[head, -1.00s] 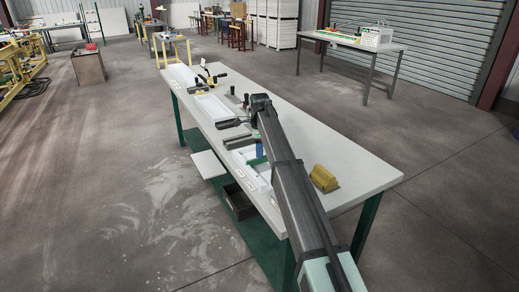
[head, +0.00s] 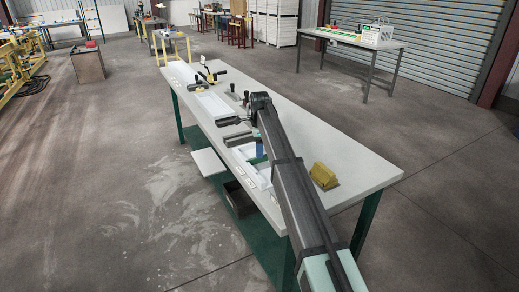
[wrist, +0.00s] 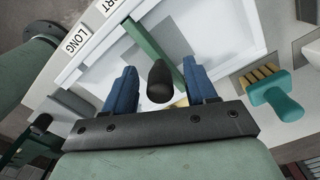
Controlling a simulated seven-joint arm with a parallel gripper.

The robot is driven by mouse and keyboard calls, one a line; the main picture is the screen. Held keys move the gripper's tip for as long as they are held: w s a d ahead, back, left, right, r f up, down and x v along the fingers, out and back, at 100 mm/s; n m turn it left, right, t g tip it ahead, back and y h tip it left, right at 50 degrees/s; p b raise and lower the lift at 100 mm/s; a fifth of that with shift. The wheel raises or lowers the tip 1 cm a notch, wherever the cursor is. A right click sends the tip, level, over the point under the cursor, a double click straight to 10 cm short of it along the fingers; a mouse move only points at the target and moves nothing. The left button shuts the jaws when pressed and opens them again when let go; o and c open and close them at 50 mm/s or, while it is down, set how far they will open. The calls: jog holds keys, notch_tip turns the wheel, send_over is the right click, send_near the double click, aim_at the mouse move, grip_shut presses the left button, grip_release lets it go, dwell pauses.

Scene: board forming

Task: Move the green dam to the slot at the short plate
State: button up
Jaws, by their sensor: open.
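The green dam (wrist: 150,42) is a narrow green bar lying across the white tray (wrist: 220,45) in the wrist view. A black knob (wrist: 160,80) stands beside the bar and seems to belong to it. My gripper (wrist: 162,84) is open, with one blue finger on each side of the knob and a gap on both sides. The near end of the dam is partly hidden by the right finger. In the head view my gripper (head: 259,150) is low over the white tray, and the arm hides most of the dam.
A LONG label (wrist: 74,41) and a partly cut-off label ending in RT (wrist: 110,4) mark the tray's edge. A teal brush (wrist: 277,98) lies to the right. A yellow block (head: 323,175) sits on the bench (head: 360,177), right of my arm. Black-handled clamps stand farther along.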

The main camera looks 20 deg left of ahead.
notch_tip(320, 180, up, 14)
jog(key=shift+f, duration=0.25)
jog(key=shift+d, duration=0.1)
dwell(0.4)
